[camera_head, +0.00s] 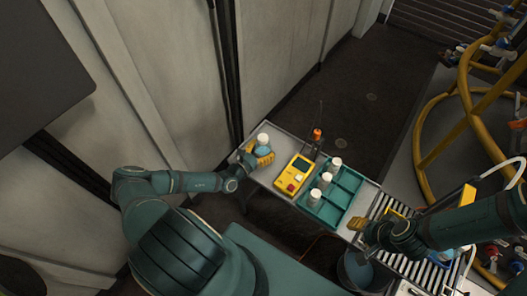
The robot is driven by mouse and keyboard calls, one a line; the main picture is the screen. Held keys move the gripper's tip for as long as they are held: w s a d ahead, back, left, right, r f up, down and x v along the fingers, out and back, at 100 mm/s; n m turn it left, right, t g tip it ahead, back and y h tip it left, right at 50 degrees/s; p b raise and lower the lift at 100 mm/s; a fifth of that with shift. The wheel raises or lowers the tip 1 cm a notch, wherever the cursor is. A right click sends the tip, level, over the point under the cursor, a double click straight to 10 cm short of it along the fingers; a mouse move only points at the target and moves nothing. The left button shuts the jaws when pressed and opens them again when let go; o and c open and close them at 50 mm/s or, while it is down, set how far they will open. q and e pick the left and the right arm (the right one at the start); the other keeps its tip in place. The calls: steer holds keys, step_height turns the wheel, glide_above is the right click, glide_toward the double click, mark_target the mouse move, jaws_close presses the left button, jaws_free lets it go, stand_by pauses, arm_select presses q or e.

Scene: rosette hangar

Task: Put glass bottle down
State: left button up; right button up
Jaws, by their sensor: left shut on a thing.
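My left gripper (257,154) is shut on a small glass bottle (263,141) with a white cap, at the far left end of the grey bench (262,176). The yellow fingers hide part of the bottle. I cannot tell whether its base touches the bench. A green divided tray (346,187) on the bench holds several white-capped bottles (325,178) along its left side; its right compartments look empty. My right gripper (357,224) is near the tray's lower right corner, with yellow fingers; its opening is unclear.
A yellow device (295,173) with a red button lies between the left gripper and the tray. A dark, orange-topped object (317,134) stands behind it. A roller section (390,207) lies right of the tray, with a dark bucket (352,272) below. Yellow pipework (463,100) rises at right.

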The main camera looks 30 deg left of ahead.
arm_select(q)
steer(key=shift+f, duration=0.15)
steer(key=shift+f, duration=0.15)
steer(key=o, duration=1.3)
